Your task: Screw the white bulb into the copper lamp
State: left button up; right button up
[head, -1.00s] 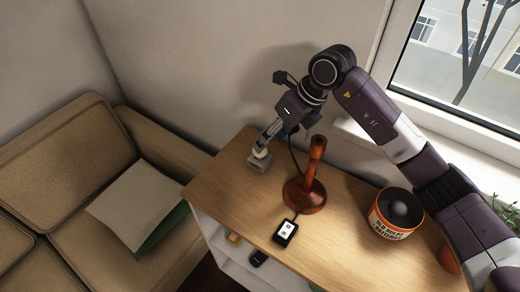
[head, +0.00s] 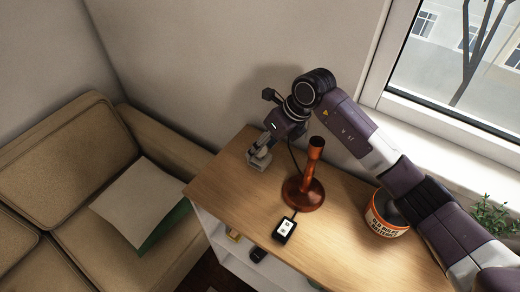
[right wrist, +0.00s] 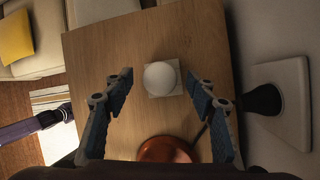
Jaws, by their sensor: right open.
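The white bulb (right wrist: 161,77) stands on a small pale block (right wrist: 179,91) at the left end of the wooden top. In the head view the gripper largely hides it. My right gripper (head: 260,157) is open over the bulb; in the right wrist view its fingers (right wrist: 165,84) are on either side, apart from it. The copper lamp (head: 307,178) stands upright to the right of the gripper, with its round base on the top. Its copper base also shows at the bottom of the right wrist view (right wrist: 163,149). My left gripper (right wrist: 56,117) seems to show dark and small at the left edge.
A black-and-white switch box (head: 285,229) lies at the front edge by the lamp. An orange-and-white tin (head: 382,222) stands to the right, under my right arm. The wooden top (head: 340,225) is clear between lamp and tin. A sofa (head: 70,150) is at left.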

jog(key=c, duration=0.9)
jog(key=shift+c, duration=0.2)
jog(key=shift+r, duration=0.15)
notch_tip(320, 180, up, 20)
jog(key=b, duration=0.4)
